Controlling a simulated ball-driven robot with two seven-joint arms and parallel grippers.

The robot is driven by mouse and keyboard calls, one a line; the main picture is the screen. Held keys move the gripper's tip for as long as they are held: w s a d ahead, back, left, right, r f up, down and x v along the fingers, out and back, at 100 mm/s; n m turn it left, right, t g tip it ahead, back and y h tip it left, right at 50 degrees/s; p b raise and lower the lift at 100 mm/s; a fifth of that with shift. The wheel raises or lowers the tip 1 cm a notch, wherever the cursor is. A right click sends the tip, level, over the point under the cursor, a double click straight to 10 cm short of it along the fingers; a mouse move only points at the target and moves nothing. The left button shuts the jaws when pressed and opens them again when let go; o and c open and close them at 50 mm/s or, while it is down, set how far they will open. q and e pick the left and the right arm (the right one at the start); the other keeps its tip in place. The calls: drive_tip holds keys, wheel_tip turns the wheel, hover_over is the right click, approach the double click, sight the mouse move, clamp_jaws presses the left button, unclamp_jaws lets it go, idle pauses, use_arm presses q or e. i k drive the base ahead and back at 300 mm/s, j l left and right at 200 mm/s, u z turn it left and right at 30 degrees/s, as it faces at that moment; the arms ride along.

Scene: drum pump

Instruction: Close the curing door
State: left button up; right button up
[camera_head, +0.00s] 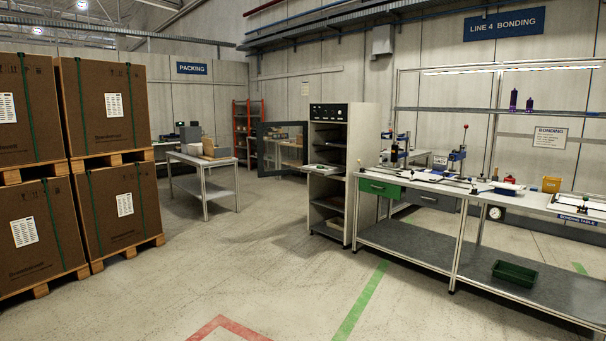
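The curing cabinet (364,128) stands upright in the middle of the room, left of the bonding bench. Its glazed, dark-framed door (282,148) is swung open to the left. The front of the cabinet is open and shows several shelves. A shelf or tray (325,169) with something pale on it sticks out a little at the front. Black controls (328,113) sit at the top of the cabinet. Neither of my grippers is in view.
A bonding bench (408,247) with tools runs along the right. A small table (206,161) with boxes stands left of the door. Stacked cartons on pallets (110,205) fill the left. The floor (255,270) before the cabinet is clear, with red and green lines.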

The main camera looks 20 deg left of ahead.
sight(261, 173)
drive_tip(key=i+j+u, duration=0.25)
drive_tip(key=i, duration=0.35)
drive_tip(key=i+u, duration=0.3)
drive_tip(key=i, duration=0.3)
drive_tip(key=i+u, duration=0.1)
drive_tip(key=i, duration=3.5)
